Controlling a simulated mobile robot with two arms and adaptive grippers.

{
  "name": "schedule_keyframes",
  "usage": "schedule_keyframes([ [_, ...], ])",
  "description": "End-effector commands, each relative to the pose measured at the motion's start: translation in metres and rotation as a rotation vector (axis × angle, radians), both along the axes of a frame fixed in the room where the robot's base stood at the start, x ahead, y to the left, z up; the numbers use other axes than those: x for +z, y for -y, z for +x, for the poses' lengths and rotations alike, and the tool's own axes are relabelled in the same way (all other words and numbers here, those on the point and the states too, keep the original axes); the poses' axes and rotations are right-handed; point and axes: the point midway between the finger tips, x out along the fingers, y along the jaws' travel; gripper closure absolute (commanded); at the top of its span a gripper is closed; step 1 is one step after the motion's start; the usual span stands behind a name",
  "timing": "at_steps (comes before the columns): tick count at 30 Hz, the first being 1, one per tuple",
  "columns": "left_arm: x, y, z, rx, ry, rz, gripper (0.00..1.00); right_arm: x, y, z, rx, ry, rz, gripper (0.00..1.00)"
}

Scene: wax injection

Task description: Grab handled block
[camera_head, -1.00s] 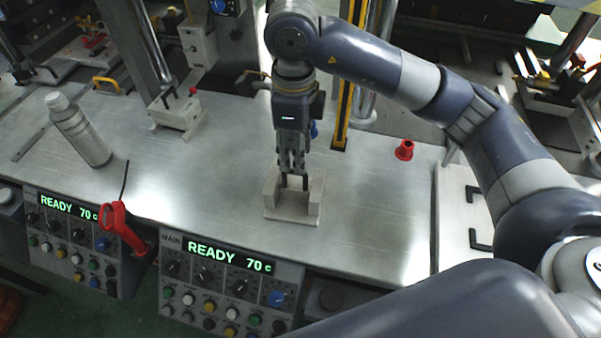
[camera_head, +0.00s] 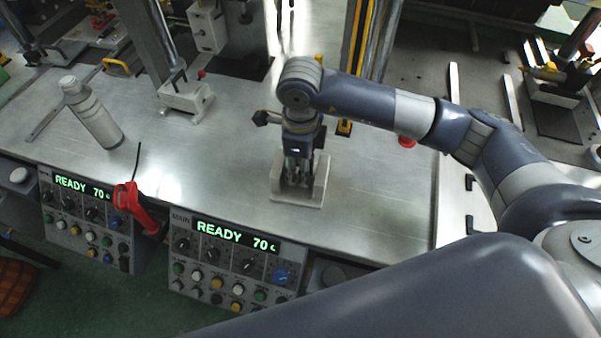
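A pale, U-shaped block (camera_head: 318,190) with two raised side walls stands on the metal table. My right arm reaches in from the right, and its gripper (camera_head: 297,182) points straight down between the two walls. The fingertips are low in the block's gap; what lies between them is hidden by the fingers and wrist. I cannot tell if they are closed on anything. No handle is clearly visible on this block. Two black handles (camera_head: 470,224) show on a pale plate at the right. My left gripper is not in view.
A grey bottle (camera_head: 95,118) and a red-handled tool (camera_head: 135,208) are at the left. Control panels (camera_head: 228,262) line the front edge. A white fixture (camera_head: 187,100) stands at the back. A red part (camera_head: 407,142) sits partly behind my arm. Table right of the block is clear.

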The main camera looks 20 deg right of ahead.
Motion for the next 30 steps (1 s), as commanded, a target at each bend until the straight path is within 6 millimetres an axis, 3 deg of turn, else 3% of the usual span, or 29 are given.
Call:
schedule_keyframes([
  [2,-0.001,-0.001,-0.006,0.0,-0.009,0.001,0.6,0.0,0.0,0.0,0.0,0.0,0.0,0.71],
  [6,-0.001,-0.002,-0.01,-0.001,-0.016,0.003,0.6,0.0,0.0,0.0,0.001,0.0,0.0,1.0],
  [22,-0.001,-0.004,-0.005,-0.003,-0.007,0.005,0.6,0.004,-0.001,0.001,0.001,0.004,0.003,1.0],
  [30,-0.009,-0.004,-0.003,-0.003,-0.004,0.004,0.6,0.02,-0.001,0.001,0.002,0.006,0.003,1.0],
])
